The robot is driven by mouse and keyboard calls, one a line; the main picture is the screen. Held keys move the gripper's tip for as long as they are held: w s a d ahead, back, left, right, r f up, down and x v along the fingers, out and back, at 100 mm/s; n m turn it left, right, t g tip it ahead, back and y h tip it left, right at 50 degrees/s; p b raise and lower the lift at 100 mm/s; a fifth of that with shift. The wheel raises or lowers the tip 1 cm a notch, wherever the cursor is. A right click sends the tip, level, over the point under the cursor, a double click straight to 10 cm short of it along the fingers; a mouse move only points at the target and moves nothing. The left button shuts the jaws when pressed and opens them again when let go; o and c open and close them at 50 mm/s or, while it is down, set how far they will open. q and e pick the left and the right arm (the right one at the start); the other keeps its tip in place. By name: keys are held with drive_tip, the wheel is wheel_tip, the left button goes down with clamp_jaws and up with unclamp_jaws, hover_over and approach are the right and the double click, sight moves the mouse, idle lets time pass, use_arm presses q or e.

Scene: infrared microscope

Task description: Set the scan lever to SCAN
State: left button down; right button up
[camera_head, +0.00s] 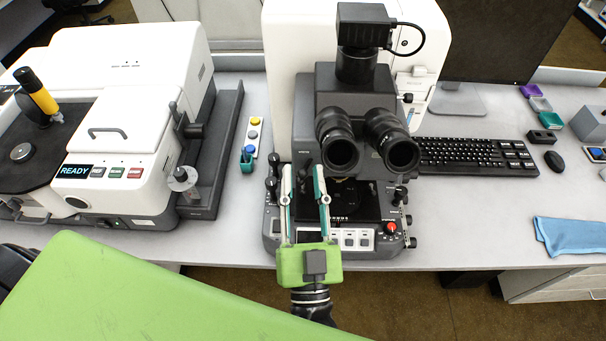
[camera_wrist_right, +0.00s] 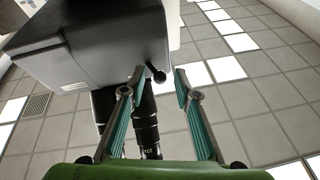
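The microscope (camera_head: 308,127) stands at the middle of the bench, with twin eyepieces facing me and dark knobs at its base. My right gripper (camera_head: 303,172) is in front of its left side, with the two fingers pointing away from me, apart and empty. In the right wrist view, a small black ball-ended lever (camera_wrist_right: 158,75) sticks out from the dark housing (camera_wrist_right: 110,42). It appears between the open fingertips (camera_wrist_right: 160,80), with no clear contact. I cannot tell whether it is the scan lever; no SCAN label is readable. My left gripper is not in view.
A white instrument (camera_head: 150,75) with a READY display stands at left. A strip with coloured buttons (camera_head: 252,140) lies between the machines. A keyboard (camera_head: 475,155), mouse (camera_head: 554,160) and blue cloth (camera_head: 575,238) are at right. Bare bench lies in front of the keyboard.

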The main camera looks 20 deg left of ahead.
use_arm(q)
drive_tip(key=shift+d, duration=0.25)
